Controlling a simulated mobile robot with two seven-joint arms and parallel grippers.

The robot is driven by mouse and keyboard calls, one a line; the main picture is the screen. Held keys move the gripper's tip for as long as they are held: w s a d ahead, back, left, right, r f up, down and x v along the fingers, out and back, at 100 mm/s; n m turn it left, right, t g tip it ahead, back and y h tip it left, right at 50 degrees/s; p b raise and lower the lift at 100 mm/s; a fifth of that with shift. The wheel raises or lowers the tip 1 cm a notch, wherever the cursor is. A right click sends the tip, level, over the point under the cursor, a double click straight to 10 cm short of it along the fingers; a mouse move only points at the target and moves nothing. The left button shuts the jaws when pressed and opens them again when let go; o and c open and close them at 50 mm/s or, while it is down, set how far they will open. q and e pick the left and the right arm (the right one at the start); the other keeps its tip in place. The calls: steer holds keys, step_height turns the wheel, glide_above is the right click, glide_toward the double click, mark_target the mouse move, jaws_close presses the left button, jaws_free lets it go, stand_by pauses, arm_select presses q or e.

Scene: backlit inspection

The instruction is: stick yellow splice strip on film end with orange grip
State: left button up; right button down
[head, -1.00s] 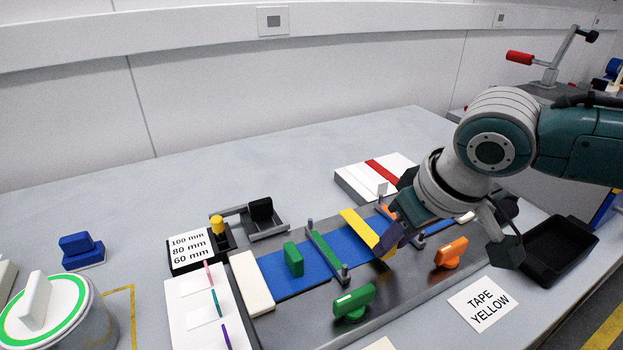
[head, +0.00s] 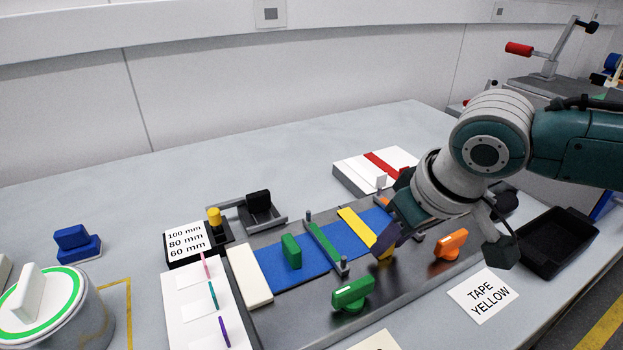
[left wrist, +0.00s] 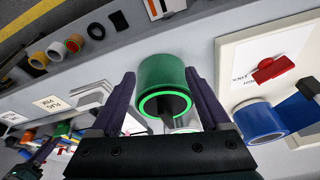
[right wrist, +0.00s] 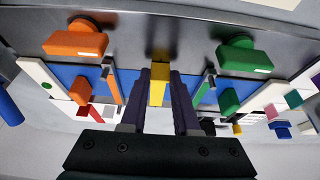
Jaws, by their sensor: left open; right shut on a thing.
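The yellow splice strip (head: 357,226) lies across the blue film (head: 290,268) in the head view, at or just above its surface; I cannot tell if it touches all along. My right gripper (head: 383,243) is shut on the strip's near end. The right wrist view shows the strip (right wrist: 158,88) between the fingers. An orange knob (head: 450,244) stands on the dark plate to the right, and an orange bar (right wrist: 113,86) crosses the film. The film right of the strip is partly hidden by my right gripper. My left gripper (left wrist: 160,88) is open and empty, facing a green roll (left wrist: 163,82).
A green knob (head: 352,293), a green block (head: 291,250) and a green bar (head: 324,247) are left of the strip. A black tray (head: 556,243) and a TAPE YELLOW card (head: 483,295) lie at right.

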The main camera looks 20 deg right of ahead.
steer(key=c, duration=0.6)
jaws_free()
steer(key=p+v, duration=0.2)
steer(key=v, duration=0.8)
